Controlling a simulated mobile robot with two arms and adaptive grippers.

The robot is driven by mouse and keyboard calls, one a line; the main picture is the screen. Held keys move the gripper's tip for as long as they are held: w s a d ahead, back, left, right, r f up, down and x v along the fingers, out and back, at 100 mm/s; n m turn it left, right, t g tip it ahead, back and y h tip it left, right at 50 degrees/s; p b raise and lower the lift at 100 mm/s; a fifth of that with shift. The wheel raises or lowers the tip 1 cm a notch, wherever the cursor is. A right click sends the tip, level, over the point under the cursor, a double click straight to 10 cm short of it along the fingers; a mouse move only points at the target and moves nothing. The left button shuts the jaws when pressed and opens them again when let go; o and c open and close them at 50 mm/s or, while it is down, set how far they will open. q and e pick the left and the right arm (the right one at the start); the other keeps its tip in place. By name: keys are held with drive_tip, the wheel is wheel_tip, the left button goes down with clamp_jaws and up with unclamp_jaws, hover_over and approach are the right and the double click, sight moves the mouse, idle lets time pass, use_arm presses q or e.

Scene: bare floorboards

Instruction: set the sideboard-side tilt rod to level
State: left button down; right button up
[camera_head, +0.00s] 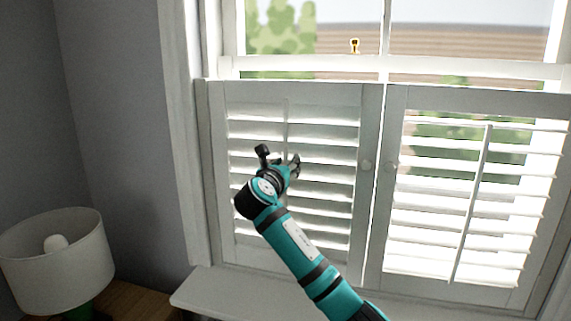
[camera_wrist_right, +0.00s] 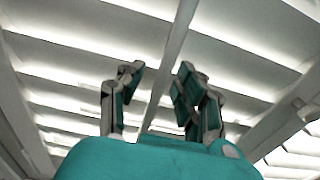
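The left shutter panel (camera_head: 218,180) has a thin white tilt rod (camera_head: 286,120) down the middle of its slats. Its slats (camera_head: 325,152) look steeply tilted, with narrow bright gaps. My right gripper (camera_head: 291,165) is in front of this rod and hides part of it. In the right wrist view the rod (camera_wrist_right: 178,35) runs between the two fingers of my right gripper (camera_wrist_right: 160,78), which stand apart on either side of it. I cannot tell whether either finger touches it. My left gripper is not in view.
The right shutter panel (camera_head: 393,215) has its own tilt rod (camera_head: 470,205) and more open slats. Round knobs sit on the meeting stiles. A lamp (camera_head: 58,262) stands on a wooden top (camera_head: 140,302) at lower left. A white sill (camera_head: 215,293) runs below the shutters.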

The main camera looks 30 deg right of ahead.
clamp_jaws()
drive_tip(key=shift+f+p, duration=0.3)
drive_tip(key=shift+f, duration=1.25)
unclamp_jaws()
drive_tip(key=shift+r, duration=0.1)
drive_tip(key=shift+a, duration=0.1)
drive_tip(key=v, duration=1.2)
